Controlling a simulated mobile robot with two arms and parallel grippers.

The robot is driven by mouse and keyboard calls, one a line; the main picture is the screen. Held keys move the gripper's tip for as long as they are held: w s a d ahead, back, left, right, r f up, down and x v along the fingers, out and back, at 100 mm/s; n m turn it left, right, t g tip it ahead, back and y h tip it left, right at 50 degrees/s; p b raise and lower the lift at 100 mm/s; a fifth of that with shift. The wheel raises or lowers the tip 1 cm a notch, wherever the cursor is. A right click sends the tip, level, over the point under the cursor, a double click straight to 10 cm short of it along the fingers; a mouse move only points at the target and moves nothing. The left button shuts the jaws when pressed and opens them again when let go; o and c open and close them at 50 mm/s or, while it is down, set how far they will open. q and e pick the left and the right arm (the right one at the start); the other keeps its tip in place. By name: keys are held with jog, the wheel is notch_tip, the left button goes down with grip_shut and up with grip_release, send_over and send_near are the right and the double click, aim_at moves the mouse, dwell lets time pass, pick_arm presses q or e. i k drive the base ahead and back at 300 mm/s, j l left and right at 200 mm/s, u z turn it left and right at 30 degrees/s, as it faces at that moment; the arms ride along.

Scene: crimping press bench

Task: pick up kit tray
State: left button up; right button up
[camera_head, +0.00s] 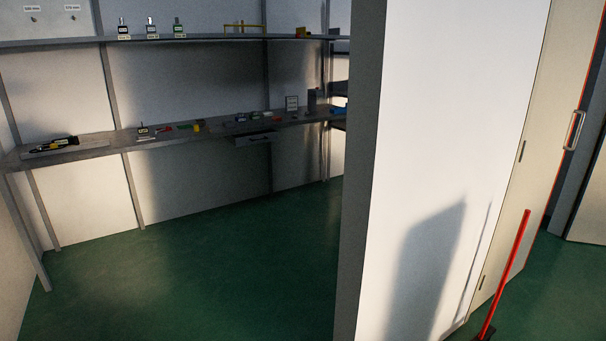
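I cannot tell for certain which item is the kit tray. A shallow flat piece (88,142) lies at the left end of the long grey bench (100,146), with a black and yellow tool (52,144) on it. Several small items lie along the bench, among them a yellow piece (197,126) and a dark block (312,99) at the far right end. A drawer or tray-like part (257,138) juts out under the bench's front edge. Neither of my grippers is in view.
A white partition (440,150) stands close on the right, hiding what is behind it. A red pole (507,270) leans at the lower right near a door with a handle (574,130). A shelf (200,40) holds several small bottles. The green floor (200,270) before the bench is clear.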

aim_at(339, 110)
jog(key=i+j+u, duration=0.4)
jog(key=i, duration=0.25)
jog(key=i+u, duration=0.35)
jog(key=i, duration=0.25)
jog(key=i+u, duration=0.4)
jog(key=i, duration=0.3)
jog(key=i+z, duration=0.35)
jog(key=i, duration=0.15)
jog(key=i+z, duration=0.35)
jog(key=i, duration=0.15)
jog(key=i+j+z, duration=0.3)
jog(key=i, duration=0.15)
jog(key=i+l+z, duration=0.15)
jog(key=i+z, duration=0.5)
jog(key=i, duration=0.2)
jog(key=i+l+u, duration=0.3)
jog(key=i+l, duration=0.15)
jog(key=i+l+u, duration=0.35)
jog(key=i+l, duration=0.65)
